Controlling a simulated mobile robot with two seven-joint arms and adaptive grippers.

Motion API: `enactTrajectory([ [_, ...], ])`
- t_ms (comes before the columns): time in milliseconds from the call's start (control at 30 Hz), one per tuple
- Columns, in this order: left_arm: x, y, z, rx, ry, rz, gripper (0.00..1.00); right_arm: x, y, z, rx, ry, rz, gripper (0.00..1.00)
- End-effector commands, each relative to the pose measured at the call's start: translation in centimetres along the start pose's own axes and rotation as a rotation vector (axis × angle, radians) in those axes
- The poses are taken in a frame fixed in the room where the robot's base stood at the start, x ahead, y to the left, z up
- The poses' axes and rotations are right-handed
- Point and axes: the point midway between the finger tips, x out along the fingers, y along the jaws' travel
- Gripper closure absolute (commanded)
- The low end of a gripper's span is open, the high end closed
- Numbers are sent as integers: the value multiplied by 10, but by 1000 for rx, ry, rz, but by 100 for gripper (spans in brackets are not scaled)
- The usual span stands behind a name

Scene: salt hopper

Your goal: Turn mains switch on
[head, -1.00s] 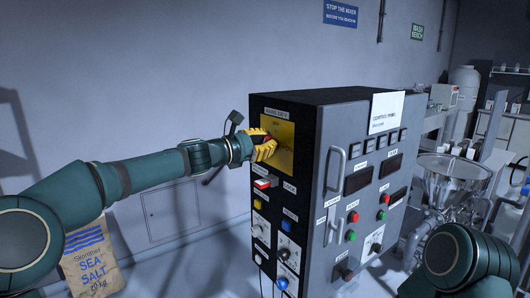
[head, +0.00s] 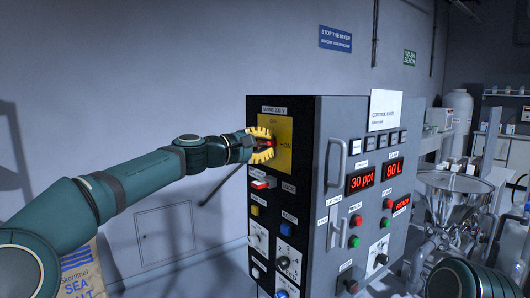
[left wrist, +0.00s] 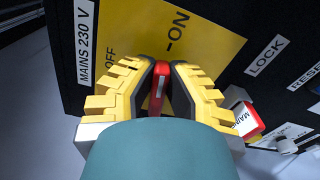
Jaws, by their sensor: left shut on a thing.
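The mains switch is a red handle (left wrist: 158,84) on a yellow plate (head: 284,150) marked OFF and ON, on the left face of the dark control cabinet (head: 312,200). My left gripper (head: 264,145) is shut on the red handle, with its yellow fingers on either side of it. The left wrist view shows the handle between the dark finger pads; my gripper hides part of it. The handle appears to point toward the ON mark. The cabinet's displays (head: 360,180) are lit red and read 30 ppt and 80 L. My right gripper is not in view.
A red and white lock switch (head: 263,183), several buttons and knobs sit below the yellow plate. A grey door handle (head: 335,162) stands out on the cabinet front. A steel hopper (head: 452,200) is at right, and a salt sack (head: 80,265) at lower left.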

Motion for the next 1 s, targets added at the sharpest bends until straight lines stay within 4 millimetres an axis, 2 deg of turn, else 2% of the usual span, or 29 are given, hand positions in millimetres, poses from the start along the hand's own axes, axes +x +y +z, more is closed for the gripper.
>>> enactTrajectory([
  [100,0,-2,0,74,-1,2,100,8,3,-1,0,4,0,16],
  [400,0,-2,0,186,-1,2,100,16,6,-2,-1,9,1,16],
  [967,0,-2,0,210,0,2,100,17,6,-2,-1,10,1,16],
  [1000,0,-2,0,210,0,2,72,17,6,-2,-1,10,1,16],
])
